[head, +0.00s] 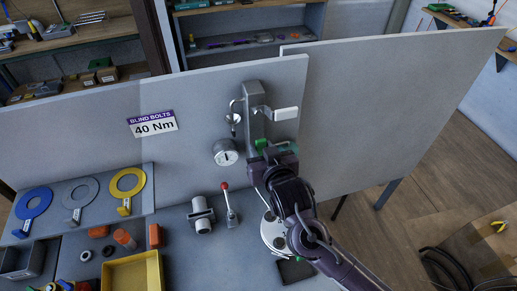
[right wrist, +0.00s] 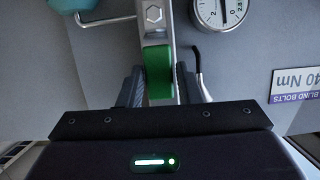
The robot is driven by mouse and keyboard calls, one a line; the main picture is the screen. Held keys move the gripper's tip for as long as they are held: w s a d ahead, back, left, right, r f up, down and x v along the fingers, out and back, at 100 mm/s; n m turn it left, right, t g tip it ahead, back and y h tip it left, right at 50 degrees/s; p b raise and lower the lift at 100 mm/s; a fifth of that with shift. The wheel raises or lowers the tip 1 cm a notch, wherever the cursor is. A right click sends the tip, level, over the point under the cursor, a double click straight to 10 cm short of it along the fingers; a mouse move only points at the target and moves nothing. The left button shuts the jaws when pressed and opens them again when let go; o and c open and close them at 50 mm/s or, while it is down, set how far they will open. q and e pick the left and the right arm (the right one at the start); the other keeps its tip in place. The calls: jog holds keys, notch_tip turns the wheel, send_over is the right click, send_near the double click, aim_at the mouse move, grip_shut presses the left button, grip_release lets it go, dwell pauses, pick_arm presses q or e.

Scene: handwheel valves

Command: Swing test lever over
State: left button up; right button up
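A lever with a green grip (head: 262,146) hangs below the grey metal fitting (head: 253,105) on the upright panel. In the right wrist view the green grip (right wrist: 159,75) lies between the two dark fingers of my right gripper (right wrist: 160,88). The fingers stand close on both sides of it; whether they press on it I cannot tell. In the head view my right gripper (head: 272,158) is just below the grip and hides part of the lever. Another lever with a red knob (head: 225,186) stands upright on the bench, left of my right gripper. My left gripper is not in view.
A round gauge (head: 225,152) is on the panel beside the fitting, left of my gripper. A grey cylindrical part (head: 202,217) stands near the red-knobbed lever. Blue, grey and yellow rings (head: 128,183) and a yellow tray (head: 132,274) are at the left.

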jog(key=o, duration=0.3)
jog(key=shift+d, duration=0.1)
jog(key=s, duration=0.3)
jog(key=s+d, duration=0.1)
jog(key=s, duration=0.2)
jog(key=shift+d, duration=0.1)
jog(key=shift+w, duration=0.1)
